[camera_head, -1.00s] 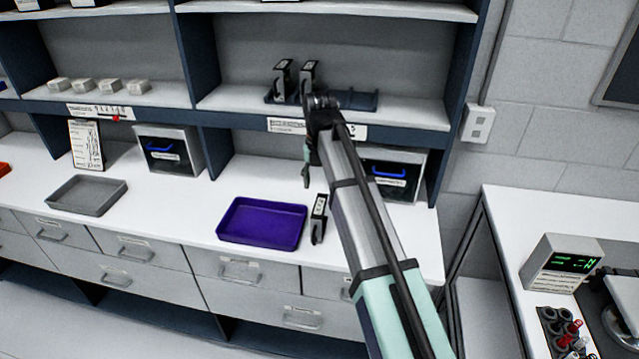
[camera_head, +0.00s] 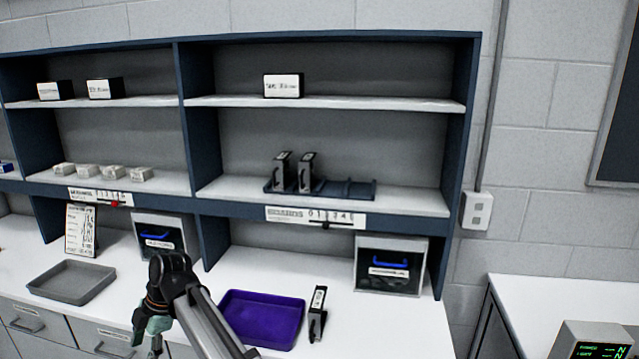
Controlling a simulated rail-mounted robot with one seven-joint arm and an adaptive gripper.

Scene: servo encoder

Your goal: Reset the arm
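My gripper (camera_head: 155,335) hangs at the lower left, in front of the counter between the grey tray and the purple tray (camera_head: 284,339). Its fingers are small and partly turned away, so I cannot tell whether they are open or shut. No held object shows. A dark encoder unit with a white label (camera_head: 317,312) stands upright on the counter, just right of the purple tray. Two similar units (camera_head: 282,171) (camera_head: 306,172) stand in the left part of a dark rack (camera_head: 361,190) on the middle shelf; the rack's right part is empty.
A grey tray (camera_head: 72,282) lies at the left, below a clipboard (camera_head: 81,230). Two bins with blue handles (camera_head: 160,238) (camera_head: 390,266) stand under the shelf. Several small white boxes (camera_head: 102,172) sit on the left shelf. A bench with a display (camera_head: 597,343) is at the right.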

